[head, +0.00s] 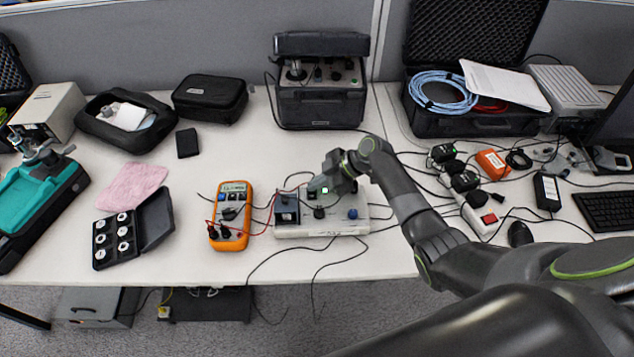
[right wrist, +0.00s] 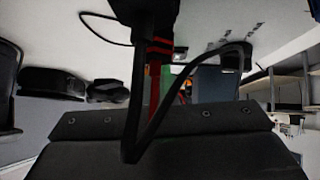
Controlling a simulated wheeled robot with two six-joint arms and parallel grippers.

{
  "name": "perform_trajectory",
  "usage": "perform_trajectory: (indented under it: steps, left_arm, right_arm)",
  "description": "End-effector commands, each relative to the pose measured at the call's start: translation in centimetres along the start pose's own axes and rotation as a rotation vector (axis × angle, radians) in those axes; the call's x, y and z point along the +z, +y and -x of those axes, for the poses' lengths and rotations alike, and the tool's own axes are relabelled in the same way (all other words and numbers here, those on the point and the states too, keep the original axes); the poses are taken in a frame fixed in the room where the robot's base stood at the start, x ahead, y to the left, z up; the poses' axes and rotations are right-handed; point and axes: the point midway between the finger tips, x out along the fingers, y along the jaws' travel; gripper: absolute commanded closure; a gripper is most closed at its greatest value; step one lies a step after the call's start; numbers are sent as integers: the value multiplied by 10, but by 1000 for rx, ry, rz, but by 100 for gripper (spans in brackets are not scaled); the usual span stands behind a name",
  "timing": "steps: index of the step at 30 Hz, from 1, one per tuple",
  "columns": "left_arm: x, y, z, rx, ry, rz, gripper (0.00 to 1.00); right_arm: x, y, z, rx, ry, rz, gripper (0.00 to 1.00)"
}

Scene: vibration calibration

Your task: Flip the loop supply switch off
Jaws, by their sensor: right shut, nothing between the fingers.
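A pale box (head: 290,231) with a dark blue module (head: 286,209), a black knob (head: 319,212) and a blue knob (head: 352,213) lies near the table's front edge, right of the orange multimeter (head: 229,215). A small green light (head: 325,189) shows on it beside my right gripper. My right gripper (head: 318,188) is shut and empty, low over the box's back part. I cannot tell whether it touches anything. It hides part of the box, and I cannot make out the loop supply switch or its position. My left gripper is not in view.
Red and black leads run between the multimeter and the box. A power strip (head: 478,214) with a red switch lies to the right among cables. An open black case of round parts (head: 112,239) is at left. A black instrument case (head: 321,101) stands behind the box.

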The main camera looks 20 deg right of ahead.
Motion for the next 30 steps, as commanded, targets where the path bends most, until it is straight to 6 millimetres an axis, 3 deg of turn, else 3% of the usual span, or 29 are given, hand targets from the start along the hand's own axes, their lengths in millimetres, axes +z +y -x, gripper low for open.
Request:
perform_trajectory:
  steps: [6,30]
  left_arm:
    - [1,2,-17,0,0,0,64]
    - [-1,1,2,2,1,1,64]
  right_arm:
    - [7,1,-7,0,0,0,100]
    - [2,-16,-1,-5,-2,-4,100]
